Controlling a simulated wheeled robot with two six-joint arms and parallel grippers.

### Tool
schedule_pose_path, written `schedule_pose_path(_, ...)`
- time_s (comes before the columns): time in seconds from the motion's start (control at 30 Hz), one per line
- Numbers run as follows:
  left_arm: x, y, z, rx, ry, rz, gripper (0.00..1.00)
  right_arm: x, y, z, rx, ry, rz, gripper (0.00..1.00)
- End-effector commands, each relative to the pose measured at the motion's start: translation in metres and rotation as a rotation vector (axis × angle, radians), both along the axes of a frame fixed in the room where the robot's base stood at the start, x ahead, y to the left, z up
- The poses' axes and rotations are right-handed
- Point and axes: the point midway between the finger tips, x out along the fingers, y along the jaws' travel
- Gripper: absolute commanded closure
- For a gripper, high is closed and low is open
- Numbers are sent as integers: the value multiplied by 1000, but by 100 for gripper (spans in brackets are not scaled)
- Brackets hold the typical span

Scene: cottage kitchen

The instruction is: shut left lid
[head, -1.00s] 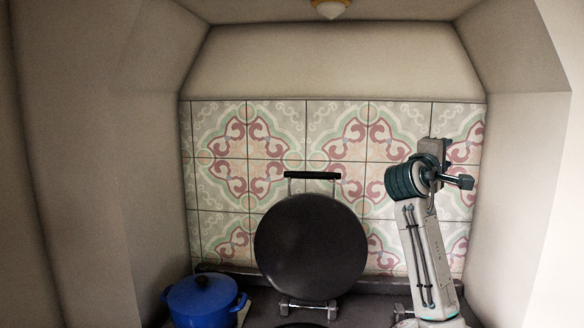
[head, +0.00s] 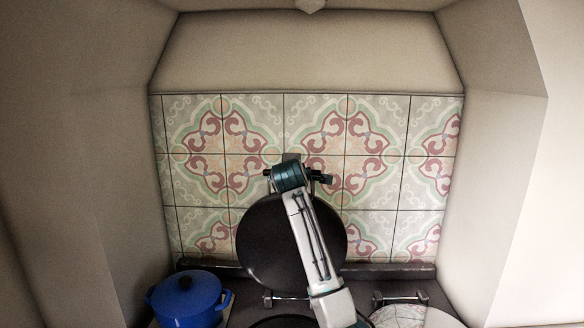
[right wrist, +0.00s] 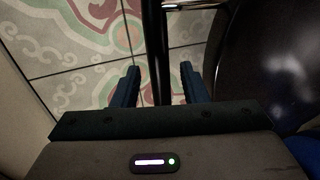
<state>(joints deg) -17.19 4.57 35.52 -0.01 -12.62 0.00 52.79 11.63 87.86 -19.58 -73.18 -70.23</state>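The left lid (head: 262,240) is a round black disc standing raised, nearly upright, against the tiled wall, with its hinge at the bottom. Its dark bar handle (head: 267,172) is at the top, mostly covered by my right gripper (head: 292,162). In the right wrist view, the handle (right wrist: 156,45) runs between the two fingers of my right gripper (right wrist: 158,80), with gaps showing on both sides. The lid (right wrist: 268,50) fills the right of that view. My left gripper is not in view.
A blue lidded pot (head: 187,300) stands left of the lid. A light round lid (head: 400,316) with a hinge lies flat at the right. A dark round plate (head: 284,322) shows below the raised lid. Alcove walls close in both sides.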

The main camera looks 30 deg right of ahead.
Motion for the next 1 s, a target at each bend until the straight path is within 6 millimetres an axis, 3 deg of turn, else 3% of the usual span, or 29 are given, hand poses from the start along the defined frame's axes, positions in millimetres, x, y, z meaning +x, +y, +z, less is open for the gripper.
schedule_pose_path(0.2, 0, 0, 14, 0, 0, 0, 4, 21, -14, -6, -1, 2, -2, 60)
schedule_pose_path(0.57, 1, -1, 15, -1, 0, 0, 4, 27, -17, -10, 0, -1, -1, 60)
schedule_pose_path(0.8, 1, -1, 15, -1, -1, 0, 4, 26, -17, -10, 0, -1, -1, 100)
schedule_pose_path(1.0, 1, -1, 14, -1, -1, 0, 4, 25, -16, -11, -1, -2, -1, 100)
